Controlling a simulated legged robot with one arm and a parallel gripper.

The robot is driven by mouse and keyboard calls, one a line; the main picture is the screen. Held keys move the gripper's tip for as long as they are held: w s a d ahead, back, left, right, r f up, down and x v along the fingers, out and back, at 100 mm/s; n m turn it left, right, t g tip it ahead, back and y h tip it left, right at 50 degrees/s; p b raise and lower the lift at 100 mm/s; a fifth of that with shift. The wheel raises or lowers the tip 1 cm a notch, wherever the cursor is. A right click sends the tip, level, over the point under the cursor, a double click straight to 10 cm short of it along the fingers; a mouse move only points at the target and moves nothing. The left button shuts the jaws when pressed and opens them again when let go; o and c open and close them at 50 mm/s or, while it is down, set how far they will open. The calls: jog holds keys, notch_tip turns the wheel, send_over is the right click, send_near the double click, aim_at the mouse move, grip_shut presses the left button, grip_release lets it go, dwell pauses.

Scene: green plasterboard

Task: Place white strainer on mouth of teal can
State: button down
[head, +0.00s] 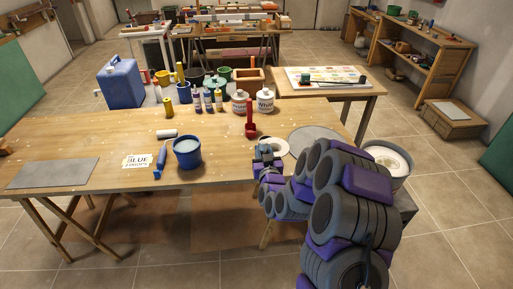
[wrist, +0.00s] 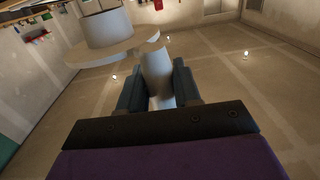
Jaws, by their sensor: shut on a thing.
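The white strainer (wrist: 108,30) shows at the top left of the wrist view as a short round body with a wide flat rim and a pale handle. My gripper (wrist: 158,88) is shut on that handle. In the head view, my gripper (head: 265,160) is over the right front part of the workbench, with the strainer's white rim (head: 275,144) just beyond it. A dark teal-green can (head: 214,86) stands among containers toward the back of the bench; I cannot tell for certain that it is the teal can. The strainer is apart from it.
A round grey mat (head: 318,133) lies at right. The left middle is mostly clear.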

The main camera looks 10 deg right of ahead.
jog(key=w+a+f+b, duration=0.1)
jog(key=w+f+b, duration=0.2)
jog(key=w, duration=0.7)
jog(key=shift+a+f, duration=0.2)
jog(key=shift+f, duration=0.5)
jog(key=c, duration=0.8)
grip_release()
jog(key=shift+s+d+p, duration=0.15)
jog(key=shift+s+p, duration=0.45)
jog(key=shift+s, duration=2.4)
jog(key=shift+s+d+p, duration=0.15)
jog(key=shift+s+p, duration=0.4)
jog(key=shift+s, duration=2.4)
